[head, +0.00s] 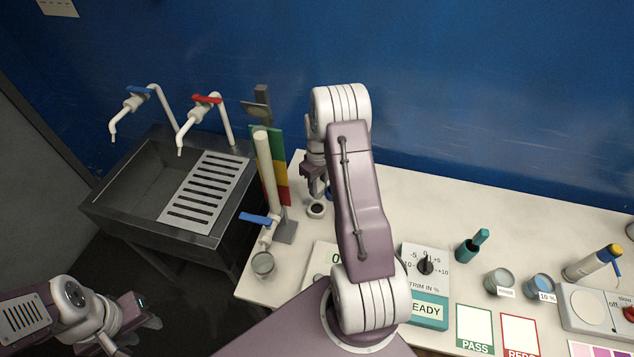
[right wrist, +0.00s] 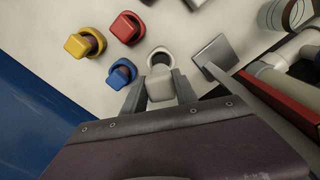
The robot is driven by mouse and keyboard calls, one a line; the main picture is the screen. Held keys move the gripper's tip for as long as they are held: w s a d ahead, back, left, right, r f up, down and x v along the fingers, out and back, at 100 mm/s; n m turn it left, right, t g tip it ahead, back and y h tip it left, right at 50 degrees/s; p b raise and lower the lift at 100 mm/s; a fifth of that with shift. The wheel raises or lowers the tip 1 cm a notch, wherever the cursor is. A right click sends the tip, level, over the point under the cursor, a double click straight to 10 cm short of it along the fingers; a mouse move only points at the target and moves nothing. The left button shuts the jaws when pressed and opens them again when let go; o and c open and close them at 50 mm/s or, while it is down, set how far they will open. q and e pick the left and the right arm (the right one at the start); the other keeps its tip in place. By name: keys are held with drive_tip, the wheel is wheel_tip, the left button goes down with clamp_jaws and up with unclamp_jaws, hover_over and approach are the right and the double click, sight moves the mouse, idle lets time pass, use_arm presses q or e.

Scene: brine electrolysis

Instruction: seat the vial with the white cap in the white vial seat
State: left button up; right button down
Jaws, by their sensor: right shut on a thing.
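My right gripper (right wrist: 159,92) is shut on the vial with the white cap (right wrist: 160,88). The cap shows between its fingers in the right wrist view, and the vial body below it is hidden. The white vial seat (right wrist: 160,54) is a pale ring with a dark opening, right by the cap. It also shows in the head view (head: 316,209), just below my right gripper (head: 314,190). The opening looks empty, and I cannot tell how high the vial is above it. My left gripper (head: 134,333) is open and empty at lower left, away from the table.
Red (right wrist: 125,27), yellow (right wrist: 86,43) and blue (right wrist: 121,73) capped vials stand close by in matching rings. A grey plate (right wrist: 214,55) of a stand is on the other side. A sink (head: 140,185) is left of the table; pots and a trim box (head: 426,270) are on the right.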

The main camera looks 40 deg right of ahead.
sight(318, 195)
drive_tip(key=shift+w+a+f, duration=0.1)
drive_tip(key=shift+w, duration=0.05)
drive_tip(key=shift+w+f, duration=0.1)
drive_tip(key=shift+f, duration=0.15)
drive_tip(key=shift+f+b, duration=0.7)
drive_tip(key=f+b, duration=0.2)
drive_tip(key=shift+s+f, duration=0.2)
drive_tip(key=shift+f, duration=0.2)
drive_tip(key=shift+w+f, duration=0.1)
drive_tip(key=shift+f, duration=0.35)
drive_tip(key=shift+r, duration=0.1)
